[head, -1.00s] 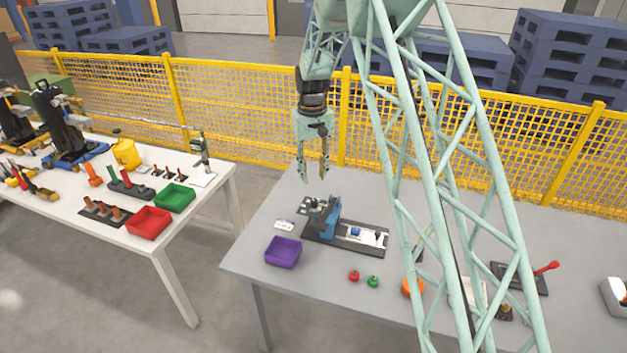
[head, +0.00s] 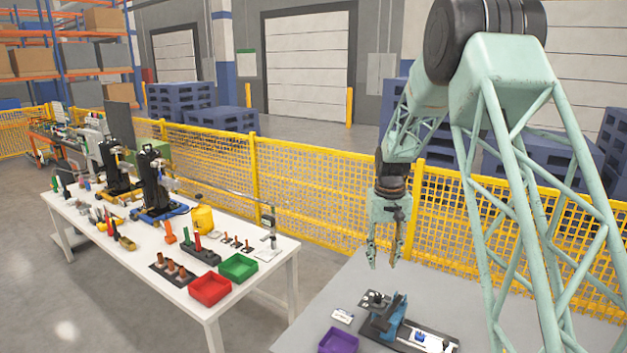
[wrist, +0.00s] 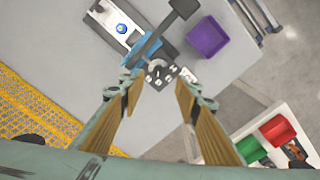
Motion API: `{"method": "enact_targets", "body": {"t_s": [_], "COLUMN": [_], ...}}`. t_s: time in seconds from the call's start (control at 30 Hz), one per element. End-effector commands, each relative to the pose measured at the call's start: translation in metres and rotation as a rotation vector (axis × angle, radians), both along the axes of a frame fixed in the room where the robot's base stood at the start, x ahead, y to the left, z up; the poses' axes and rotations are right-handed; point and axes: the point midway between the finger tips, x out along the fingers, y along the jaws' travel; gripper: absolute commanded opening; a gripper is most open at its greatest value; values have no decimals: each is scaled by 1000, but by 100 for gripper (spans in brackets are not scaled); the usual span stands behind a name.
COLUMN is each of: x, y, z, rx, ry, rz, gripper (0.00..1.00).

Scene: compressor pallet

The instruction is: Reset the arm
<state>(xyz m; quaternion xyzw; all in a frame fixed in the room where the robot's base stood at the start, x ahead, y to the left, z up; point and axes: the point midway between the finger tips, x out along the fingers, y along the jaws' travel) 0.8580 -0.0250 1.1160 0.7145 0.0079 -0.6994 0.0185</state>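My gripper (head: 383,262) hangs pointing down above the back part of the grey table (head: 345,277). Its two fingers are apart with nothing between them. In the wrist view my gripper (wrist: 155,95) also shows open and empty, its wood-coloured finger pads spread. Below and ahead of it stands a blue and dark fixture (head: 392,318) on a black base, which also shows in the wrist view (wrist: 140,50). The fingers do not touch it.
A purple bin (head: 339,341) sits beside the fixture. A white table (head: 130,270) at left holds a red bin (head: 210,288), a green bin (head: 238,266) and tools. A yellow mesh fence (head: 330,213) runs behind. The air around my gripper is clear.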

Motion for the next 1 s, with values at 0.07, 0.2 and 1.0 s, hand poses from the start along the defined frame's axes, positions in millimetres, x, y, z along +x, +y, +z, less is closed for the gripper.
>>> {"method": "enact_targets", "body": {"t_s": [0.07,0.2,1.0], "x": [-8,-23,-126], "y": [1,2,9], "z": [14,36,140], "rx": [0,0,2], "ry": [-9,-21,-86], "rz": [-1,-2,-10], "gripper": [30,30,30]}}
